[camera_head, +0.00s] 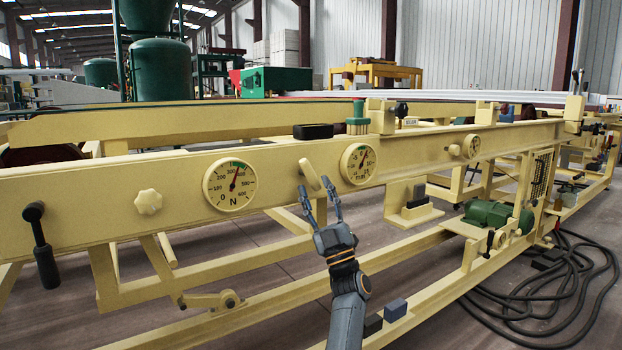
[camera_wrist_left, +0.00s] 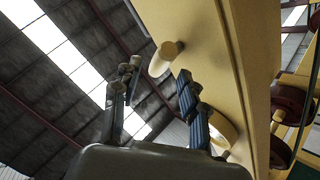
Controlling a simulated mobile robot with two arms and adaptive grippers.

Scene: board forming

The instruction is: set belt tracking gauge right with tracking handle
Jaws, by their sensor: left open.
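A small cream tracking handle (camera_head: 309,174) sticks out from the long yellow beam, between two dials. Just right of it is a round white gauge (camera_head: 358,164) marked mm, with a green band at its top and a dark needle pointing up and slightly right. My left gripper (camera_head: 317,189) is open, its two fingers pointing up at the handle from just below. In the left wrist view the handle (camera_wrist_left: 165,58) stands beyond and between the spread fingertips (camera_wrist_left: 157,76), and nothing is gripped. The gauge's round side (camera_wrist_left: 222,129) shows partly behind one finger. My right gripper is not in view.
A lower rail (camera_head: 262,307) runs beneath. Black hoses (camera_head: 540,310) lie on the floor at right.

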